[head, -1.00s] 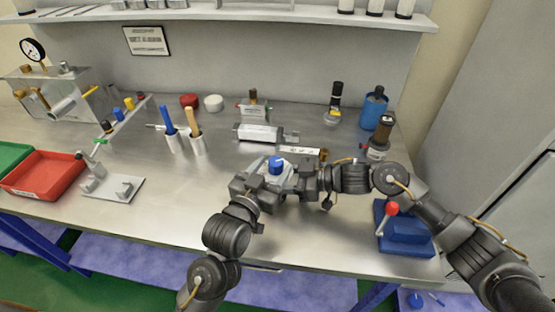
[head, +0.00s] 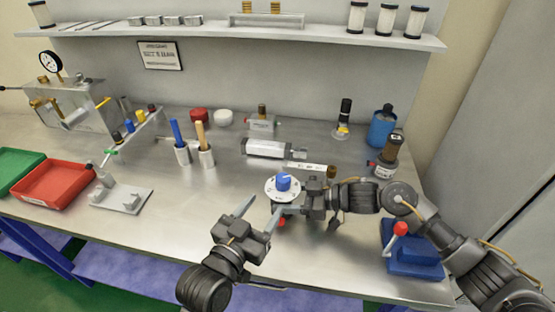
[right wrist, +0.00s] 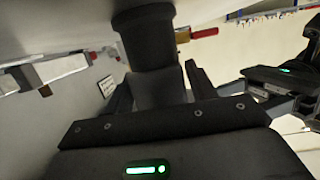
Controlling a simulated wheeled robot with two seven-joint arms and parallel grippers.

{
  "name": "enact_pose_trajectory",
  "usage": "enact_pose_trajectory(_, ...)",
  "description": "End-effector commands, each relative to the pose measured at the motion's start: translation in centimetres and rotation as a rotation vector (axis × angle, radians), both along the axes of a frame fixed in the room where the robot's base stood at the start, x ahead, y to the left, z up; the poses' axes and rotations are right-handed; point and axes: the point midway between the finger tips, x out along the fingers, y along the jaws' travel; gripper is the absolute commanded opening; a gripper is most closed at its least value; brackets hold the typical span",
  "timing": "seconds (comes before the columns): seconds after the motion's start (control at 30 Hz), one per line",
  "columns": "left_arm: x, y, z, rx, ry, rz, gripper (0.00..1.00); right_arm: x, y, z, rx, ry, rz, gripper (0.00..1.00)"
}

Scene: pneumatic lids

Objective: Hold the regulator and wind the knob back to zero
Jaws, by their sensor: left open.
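The regulator's blue knob (head: 284,182) stands up from a round white dial (head: 271,192) near the middle of the bench. My right gripper (head: 305,196) comes from the right, just beside and below the dial. In the right wrist view the regulator's dark body (right wrist: 150,50) is between its two fingers, which appear closed on it. A red part and a brass part show beside the body. My left gripper (head: 268,203) is open and empty, its fingers pointing toward the dial from the lower left. The dial's markings are too small to read.
A grey cylinder (head: 268,149) and a flat pale block (head: 310,167) lie behind the regulator. A blue block with a red-knobbed lever (head: 412,262) sits at the right front. Red tray (head: 55,184) and grey stand (head: 122,198) are at left.

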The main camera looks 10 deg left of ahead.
Motion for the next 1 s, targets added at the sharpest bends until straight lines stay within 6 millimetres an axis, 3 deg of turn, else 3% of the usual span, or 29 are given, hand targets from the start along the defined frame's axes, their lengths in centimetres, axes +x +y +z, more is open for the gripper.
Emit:
enact_pose_trajectory(0.13, 0.0, 0.0, 0.0, 0.0, 0.0, 0.0, 0.55, 0.1, 0.0, 0.2, 0.004, -0.003, -0.001, 0.74)
enact_pose_trajectory(0.47, 0.0, 0.0, 0.0, 0.0, 0.0, 0.0, 0.55, 0.2, -0.4, 0.5, 0.007, -0.006, -0.003, 0.74)
enact_pose_trajectory(1.0, 0.0, 0.0, 0.0, 0.0, 0.0, 0.0, 0.55, -0.3, -9.8, 2.8, 0.005, -0.004, -0.004, 0.74)
